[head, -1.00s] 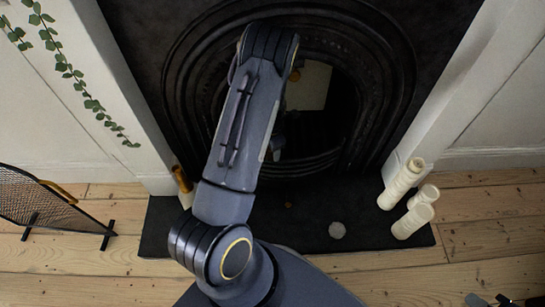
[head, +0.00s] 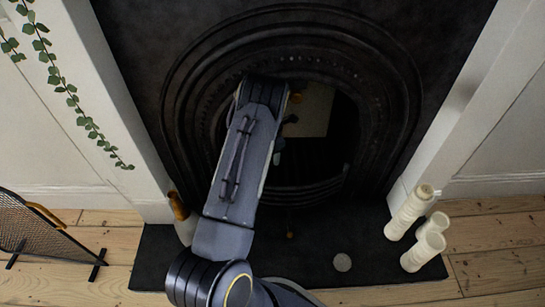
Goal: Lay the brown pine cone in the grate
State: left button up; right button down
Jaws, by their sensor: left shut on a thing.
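My left arm reaches into the dark arched fireplace, and my left gripper (head: 280,145) is inside the grate opening, mostly hidden behind the forearm. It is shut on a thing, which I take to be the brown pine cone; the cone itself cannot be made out. The grate (head: 303,190) is black, with a curved front low in the arch.
A pale panel (head: 313,112) and a small orange thing (head: 297,98) are inside the opening. A mesh screen (head: 40,230) stands left.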

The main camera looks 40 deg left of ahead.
aim_at(272, 163)
pick_arm(q)
notch_tip(272, 163, down, 6)
jog(key=b, duration=0.3)
jog(key=shift+f, duration=1.35)
jog(key=o, duration=1)
jog(key=shift+r, duration=0.1)
